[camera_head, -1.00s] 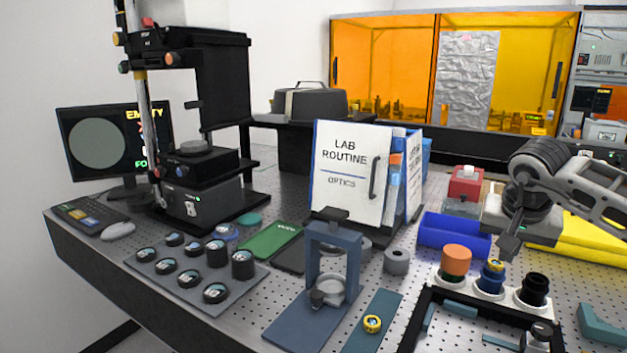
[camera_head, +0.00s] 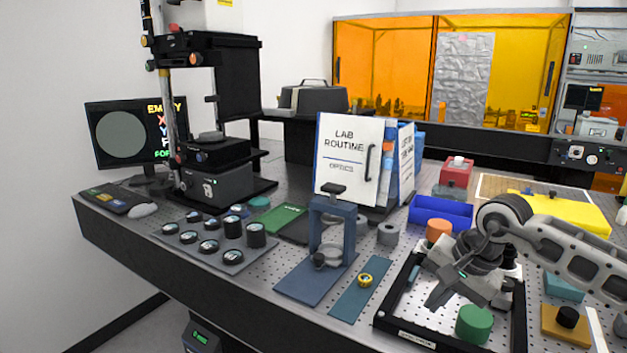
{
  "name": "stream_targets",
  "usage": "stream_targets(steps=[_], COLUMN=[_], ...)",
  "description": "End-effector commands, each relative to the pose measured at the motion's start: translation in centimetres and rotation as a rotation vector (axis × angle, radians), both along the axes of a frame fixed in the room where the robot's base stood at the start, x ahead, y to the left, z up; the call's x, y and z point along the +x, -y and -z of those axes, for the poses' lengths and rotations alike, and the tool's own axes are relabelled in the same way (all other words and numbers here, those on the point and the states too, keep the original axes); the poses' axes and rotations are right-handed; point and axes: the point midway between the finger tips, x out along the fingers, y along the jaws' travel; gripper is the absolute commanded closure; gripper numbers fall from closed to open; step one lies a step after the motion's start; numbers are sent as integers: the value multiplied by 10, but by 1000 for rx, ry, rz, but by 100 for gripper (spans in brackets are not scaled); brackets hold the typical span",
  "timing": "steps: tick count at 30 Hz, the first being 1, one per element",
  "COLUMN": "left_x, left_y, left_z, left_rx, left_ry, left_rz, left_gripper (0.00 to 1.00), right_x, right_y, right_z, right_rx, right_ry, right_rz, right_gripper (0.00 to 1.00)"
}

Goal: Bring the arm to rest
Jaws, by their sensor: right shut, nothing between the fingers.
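My right gripper (camera_head: 437,299) comes in from the right. It is shut and empty, with its fingers pointing down and to the left. It hangs over the black frame tray (camera_head: 384,308) at the front right of the table. My gripper and wrist hide part of that tray and some of the things in it. An orange cylinder (camera_head: 438,230) stands just behind the wrist, and a green cylinder (camera_head: 474,323) is to the right of the fingertips. My left gripper is not in view.
The interferometer stand (camera_head: 214,180) and monitor (camera_head: 128,129) are at the left. A lens tray (camera_head: 236,264), a blue press-like stand (camera_head: 329,222) and a teal strip (camera_head: 350,300) with a yellow ring lie along the front. A lab binder (camera_head: 346,160) and blue bin (camera_head: 441,212) stand behind.

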Motion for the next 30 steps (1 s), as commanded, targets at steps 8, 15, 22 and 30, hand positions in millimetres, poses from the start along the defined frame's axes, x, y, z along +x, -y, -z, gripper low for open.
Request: stream_targets(steps=[8, 15, 22, 30], left_x=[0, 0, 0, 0], left_y=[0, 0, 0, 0], left_z=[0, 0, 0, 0], left_rx=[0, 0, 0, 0], left_ry=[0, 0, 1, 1], left_rz=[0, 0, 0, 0], left_gripper=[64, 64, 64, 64], right_x=[-72, -102, -100, -189], right_y=[-159, -217, -151, -73], right_z=[37, 10, 78, 217], right_rx=[747, 1531, -1571, -735], right_ry=[-428, -1284, 1772, 1047], right_rz=[264, 930, -1388, -863], right_gripper=[100, 100, 100, 100])
